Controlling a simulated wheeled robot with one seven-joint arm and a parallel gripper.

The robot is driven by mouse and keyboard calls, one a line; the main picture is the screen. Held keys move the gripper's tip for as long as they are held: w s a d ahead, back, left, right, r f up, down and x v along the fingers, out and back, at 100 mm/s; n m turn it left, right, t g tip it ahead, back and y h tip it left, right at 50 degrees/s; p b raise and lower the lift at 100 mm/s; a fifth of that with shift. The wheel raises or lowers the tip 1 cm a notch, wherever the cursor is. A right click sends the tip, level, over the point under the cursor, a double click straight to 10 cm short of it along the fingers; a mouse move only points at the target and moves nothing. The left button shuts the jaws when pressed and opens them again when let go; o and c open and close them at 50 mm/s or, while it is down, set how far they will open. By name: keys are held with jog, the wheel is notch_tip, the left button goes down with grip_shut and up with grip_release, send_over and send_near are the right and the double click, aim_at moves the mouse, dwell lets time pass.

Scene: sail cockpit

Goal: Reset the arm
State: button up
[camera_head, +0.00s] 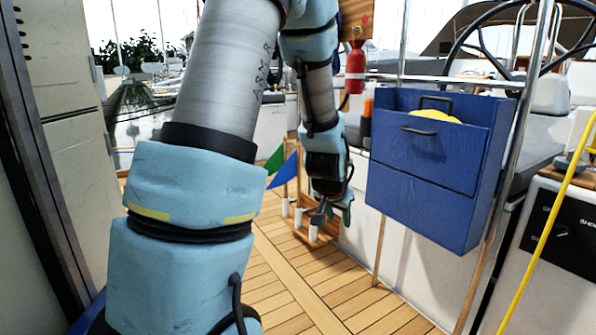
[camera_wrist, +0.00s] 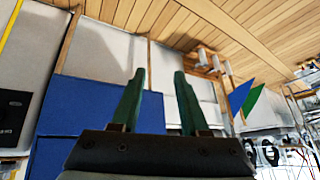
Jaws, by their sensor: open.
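My gripper (camera_head: 328,212) hangs low beyond my arm in the head view, just left of a blue cabinet. In the wrist view, the two green fingers of my gripper (camera_wrist: 158,85) stand apart with nothing between them. The gripper is open and empty. My large blue and grey arm fills the left middle of the head view and hides part of the deck behind it.
The blue cabinet (camera_head: 425,185) with drawers holds something yellow (camera_head: 436,115). Left of my gripper, small green (camera_head: 275,161) and blue (camera_head: 285,173) flags stand in a holder. A red extinguisher (camera_head: 355,70) hangs above. A yellow hose (camera_head: 550,215) runs at right. Wooden deck (camera_head: 300,285) is clear in front.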

jog(key=s+a+r+n+g+y+p, duration=0.1)
jog(key=s+a+r+n+g, duration=0.15)
jog(key=s+a, duration=0.55)
jog(key=s+a+r+n+g+y+p, duration=0.1)
jog(key=s+a+n+g, duration=0.15)
jog(key=s+a, duration=0.55)
notch_tip(320, 180, up, 26)
jog(key=w+p, duration=0.1)
jog(key=p, duration=2.4)
jog(key=shift+w+a+r+n+p, duration=0.2)
jog(key=shift+a+n+p, duration=0.1)
jog(key=shift+a+p, duration=0.1)
